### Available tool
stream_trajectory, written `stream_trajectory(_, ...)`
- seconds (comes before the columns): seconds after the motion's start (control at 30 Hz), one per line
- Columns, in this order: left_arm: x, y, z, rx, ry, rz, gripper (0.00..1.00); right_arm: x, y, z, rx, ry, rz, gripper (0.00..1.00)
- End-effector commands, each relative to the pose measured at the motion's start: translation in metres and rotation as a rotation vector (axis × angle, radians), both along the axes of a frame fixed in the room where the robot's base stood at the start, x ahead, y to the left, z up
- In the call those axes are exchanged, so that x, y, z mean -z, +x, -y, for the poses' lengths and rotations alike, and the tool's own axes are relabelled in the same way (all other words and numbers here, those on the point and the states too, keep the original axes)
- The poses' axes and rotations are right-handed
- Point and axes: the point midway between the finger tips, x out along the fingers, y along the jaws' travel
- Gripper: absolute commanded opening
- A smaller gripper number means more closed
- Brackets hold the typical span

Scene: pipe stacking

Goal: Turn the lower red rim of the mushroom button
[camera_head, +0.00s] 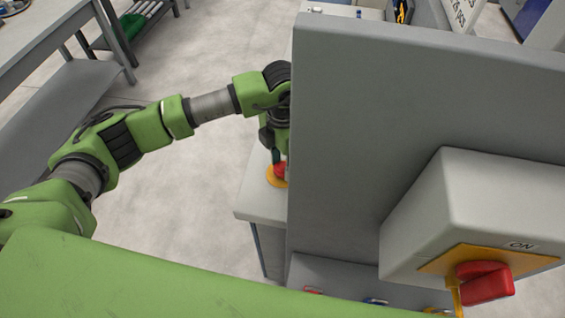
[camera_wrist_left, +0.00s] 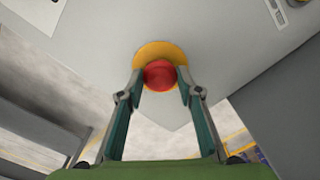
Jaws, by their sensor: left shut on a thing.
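The red mushroom button (camera_head: 279,170) with its yellow base (camera_head: 275,181) shows in the head view at the left edge of the grey panel, which hides part of it. In the left wrist view the round red button (camera_wrist_left: 159,75) sits between the fingertips, with the yellow disc (camera_wrist_left: 158,49) behind it. My left gripper (camera_wrist_left: 160,82) is shut on the button, one finger on each side of its rim. In the head view the left gripper (camera_head: 276,152) is partly hidden by the panel edge. My right gripper is not in view.
A tall grey panel (camera_head: 345,120) stands just right of my left gripper. A grey box (camera_head: 455,205) with a red rotary switch (camera_head: 485,283) marked ON is at the right. A grey bench (camera_head: 60,100) is at the left. The floor between is clear.

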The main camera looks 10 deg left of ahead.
Motion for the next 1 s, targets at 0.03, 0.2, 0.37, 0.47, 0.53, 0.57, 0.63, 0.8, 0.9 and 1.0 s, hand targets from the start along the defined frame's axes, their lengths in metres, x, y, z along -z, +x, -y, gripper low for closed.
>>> stream_trajectory(0.03,0.003,-0.002,-0.001,0.0,0.003,-0.006,0.35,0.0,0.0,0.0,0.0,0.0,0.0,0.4)
stream_trajectory(0.2,0.002,-0.002,-0.001,-0.001,0.002,-0.005,0.5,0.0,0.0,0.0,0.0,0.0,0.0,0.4)
stream_trajectory(0.37,0.001,-0.001,0.0,-0.001,0.001,-0.003,0.5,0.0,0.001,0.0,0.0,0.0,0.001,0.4)
stream_trajectory(0.47,-0.001,0.0,0.0,-0.001,0.001,-0.001,0.5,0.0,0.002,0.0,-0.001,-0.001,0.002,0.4)
stream_trajectory(0.53,-0.007,0.0,0.0,-0.001,0.0,0.0,0.5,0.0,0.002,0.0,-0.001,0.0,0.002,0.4)
stream_trajectory(0.57,-0.01,0.001,0.0,-0.002,0.0,0.001,0.5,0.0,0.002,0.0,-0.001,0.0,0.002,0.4)
stream_trajectory(0.63,-0.021,0.001,0.0,-0.001,0.0,0.001,0.5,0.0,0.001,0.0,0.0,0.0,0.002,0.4)
stream_trajectory(0.8,-0.058,0.001,0.0,0.0,0.001,0.002,0.5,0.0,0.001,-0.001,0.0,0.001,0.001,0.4)
stream_trajectory(0.9,-0.079,0.001,0.0,0.0,0.001,0.001,0.5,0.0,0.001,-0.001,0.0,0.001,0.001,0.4)
stream_trajectory(1.0,-0.096,0.0,0.0,-0.001,0.001,-0.001,0.5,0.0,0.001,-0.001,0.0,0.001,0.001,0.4)
